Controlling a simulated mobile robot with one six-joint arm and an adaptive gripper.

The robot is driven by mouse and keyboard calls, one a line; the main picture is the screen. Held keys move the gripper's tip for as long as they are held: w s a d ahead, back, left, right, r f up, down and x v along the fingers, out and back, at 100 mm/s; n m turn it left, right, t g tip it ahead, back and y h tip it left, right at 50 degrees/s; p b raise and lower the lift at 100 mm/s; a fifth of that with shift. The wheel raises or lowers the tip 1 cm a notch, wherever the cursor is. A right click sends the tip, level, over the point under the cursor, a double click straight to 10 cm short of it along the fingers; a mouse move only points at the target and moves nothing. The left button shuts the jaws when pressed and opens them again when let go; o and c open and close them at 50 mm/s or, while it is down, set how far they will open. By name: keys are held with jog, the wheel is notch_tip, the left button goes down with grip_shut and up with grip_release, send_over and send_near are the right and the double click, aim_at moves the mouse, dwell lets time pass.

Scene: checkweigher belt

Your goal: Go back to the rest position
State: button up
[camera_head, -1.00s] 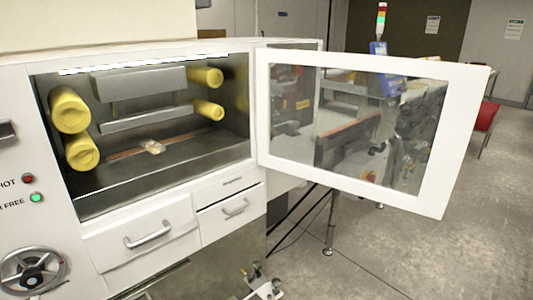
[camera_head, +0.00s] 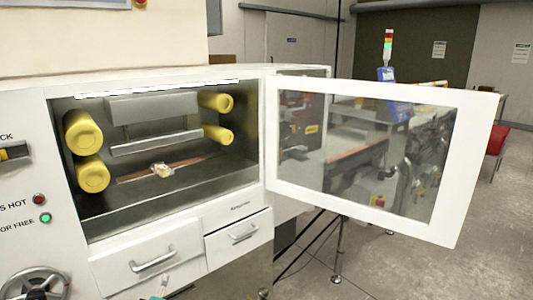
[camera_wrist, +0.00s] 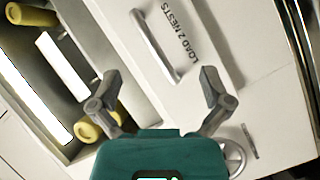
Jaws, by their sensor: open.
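My gripper (camera_wrist: 161,82) shows in the wrist view, its two grey fingers spread wide with nothing between them. Behind the fingers is the white front of the machine, with a drawer handle (camera_wrist: 157,48) and the label "LOAD 2 NESTS". I cannot tell how far the fingers are from that front. In the head view my gripper cannot be clearly made out; small parts at the bottom edge are too cut off to tell.
The machine's glazed door (camera_head: 480,165) stands open to the right. Its chamber has yellow rollers (camera_head: 84,132) and a small pale item (camera_head: 161,170) on the floor. Two drawers (camera_head: 150,257) below look shut. Floor (camera_head: 470,265) at right is clear.

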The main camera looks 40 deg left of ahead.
jog(key=w+d+f+m+h, duration=0.3)
jog(key=w+d+m+h, duration=0.2)
jog(key=w+d, duration=0.7)
jog(key=w+d+f+m+h, duration=0.3)
jog(key=w+d+m+h, duration=0.15)
jog(key=w+d, duration=0.8)
jog(key=w+d+f+m+g+h, duration=0.2)
jog(key=w+d, duration=0.1)
jog(key=d, duration=0.6)
jog(key=w+d+f+m+g+h, duration=0.1)
jog(key=w+d+f+m+g, duration=0.15)
jog(key=d, duration=0.75)
jog(key=w+d+f+m+g+h, duration=0.1)
jog(key=w+d+f+m+h, duration=0.15)
jog(key=d, duration=0.65)
jog(key=s+d+f+m+g+y, duration=0.1)
jog(key=s+d+m+g+y, duration=0.15)
jog(key=d, duration=0.65)
jog(key=s+d+f+m+g+y, duration=0.1)
jog(key=s+d+f+m+g, duration=0.15)
jog(key=d, duration=0.65)
notch_tip(320, 180, up, 24)
jog(key=p, duration=2.3)
jog(key=shift+d, duration=0.3)
